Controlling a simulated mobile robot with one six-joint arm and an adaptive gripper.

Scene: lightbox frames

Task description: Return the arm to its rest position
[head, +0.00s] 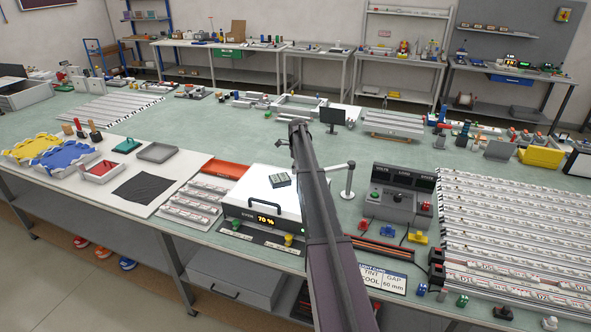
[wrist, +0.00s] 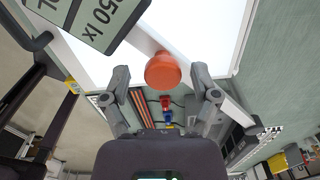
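My arm (head: 322,215) reaches from the bottom of the head view up over the bench, just right of the white lightbox (head: 262,190). My gripper (wrist: 160,74) is open in the wrist view, its two fingers spread well apart. A rounded orange-red knob-like thing (wrist: 163,71) appears between the fingertips, with a gap on both sides; I cannot tell its distance from them. The bright white lightbox panel (wrist: 205,30) lies beyond. In the head view the gripper's fingers are too small to make out, at the arm's far end.
A small meter (head: 280,180) lies on the lightbox; a grey display reading lx (wrist: 88,18) fills the wrist view's upper left. A post (head: 348,180) and a control box (head: 397,205) stand right of my arm. A dark monitor (head: 333,116) stands beyond. Green bench lies open left of centre.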

